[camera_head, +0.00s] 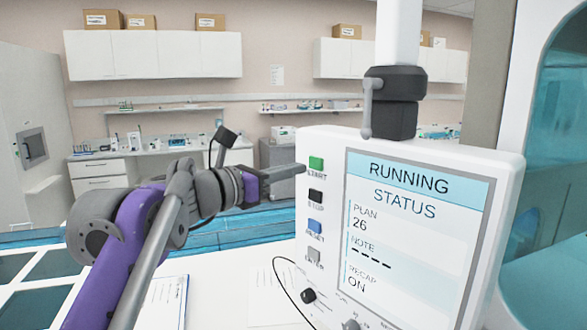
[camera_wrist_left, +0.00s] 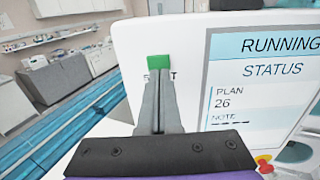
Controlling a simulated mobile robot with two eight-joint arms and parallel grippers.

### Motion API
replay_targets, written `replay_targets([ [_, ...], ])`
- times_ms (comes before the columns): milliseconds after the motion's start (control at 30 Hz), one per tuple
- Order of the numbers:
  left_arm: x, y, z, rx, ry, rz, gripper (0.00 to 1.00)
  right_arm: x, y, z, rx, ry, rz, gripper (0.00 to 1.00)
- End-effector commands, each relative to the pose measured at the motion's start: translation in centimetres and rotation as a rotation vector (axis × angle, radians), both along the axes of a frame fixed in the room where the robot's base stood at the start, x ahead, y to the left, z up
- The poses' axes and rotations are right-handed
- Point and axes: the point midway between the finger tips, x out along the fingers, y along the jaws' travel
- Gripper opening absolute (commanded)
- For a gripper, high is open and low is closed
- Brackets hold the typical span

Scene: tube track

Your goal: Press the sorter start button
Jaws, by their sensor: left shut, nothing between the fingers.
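The sorter's white control panel (camera_head: 330,210) stands at the right in the head view. Its screen (camera_head: 415,205) reads RUNNING, STATUS, PLAN 26 and RECAP ON. The green START button (camera_head: 316,163) is at the top of the button column, and it also shows in the left wrist view (camera_wrist_left: 160,62). My left gripper (camera_head: 301,169) is shut and empty. Its fingertips point at the panel just beside and below the green button. In the left wrist view the fingers (camera_wrist_left: 159,75) cover part of the START label. I cannot tell whether they touch the panel. My right gripper is not in view.
Below START are the black STOP button (camera_head: 316,196), blue RESET button (camera_head: 315,227) and grey ENTER button (camera_head: 314,256). A pole with a dark clamp (camera_head: 392,95) rises behind the panel. Papers (camera_head: 270,290) lie on the white table below. Lab benches stand far behind.

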Motion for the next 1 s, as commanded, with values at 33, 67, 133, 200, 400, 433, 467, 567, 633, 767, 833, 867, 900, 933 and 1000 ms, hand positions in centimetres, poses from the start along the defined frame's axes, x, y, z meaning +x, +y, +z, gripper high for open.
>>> replay_targets([
  [33,-0.9,1.2,-0.1,0.001,0.001,0.004,0.0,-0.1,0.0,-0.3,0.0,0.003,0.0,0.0],
  [67,-1.4,1.9,-0.2,0.001,0.001,0.006,0.0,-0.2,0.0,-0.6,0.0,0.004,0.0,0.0],
  [133,-2.5,3.2,-0.2,0.002,0.001,0.006,0.0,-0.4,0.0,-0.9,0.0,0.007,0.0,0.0],
  [200,-3.5,4.3,-0.2,0.002,0.001,0.005,0.0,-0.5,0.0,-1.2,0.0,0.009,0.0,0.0],
  [400,-5.6,6.8,-0.1,0.001,0.001,0.005,0.0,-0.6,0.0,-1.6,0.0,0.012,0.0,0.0],
  [433,-5.9,7.0,-0.1,0.001,0.001,0.003,0.0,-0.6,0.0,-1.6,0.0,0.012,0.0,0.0],
  [467,-6.0,7.2,-0.1,0.001,0.001,0.003,0.0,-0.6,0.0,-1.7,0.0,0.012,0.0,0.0],
  [567,-6.4,7.6,0.0,0.0,0.0,0.002,0.0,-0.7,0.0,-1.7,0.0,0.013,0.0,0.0],
  [633,-6.5,7.6,0.0,0.0,0.0,0.001,0.0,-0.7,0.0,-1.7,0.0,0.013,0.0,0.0],
  [767,-6.6,7.6,0.0,0.0,0.0,0.0,0.0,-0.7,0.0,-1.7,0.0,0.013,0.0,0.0],
  [833,-6.5,7.6,0.0,0.0,0.0,0.0,0.0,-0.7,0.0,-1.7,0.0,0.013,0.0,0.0],
  [867,-6.5,7.6,0.0,0.0,0.0,0.001,0.0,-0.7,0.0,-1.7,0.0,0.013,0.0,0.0],
  [900,-6.5,7.6,0.0,0.0,0.0,0.001,0.0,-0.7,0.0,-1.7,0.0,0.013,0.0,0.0],
  [933,-6.5,7.6,0.0,0.0,0.0,0.001,0.0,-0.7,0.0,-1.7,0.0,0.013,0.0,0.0],
  [1000,-6.5,7.6,0.0,0.0,0.0,0.001,0.0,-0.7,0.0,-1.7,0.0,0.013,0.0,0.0],
])
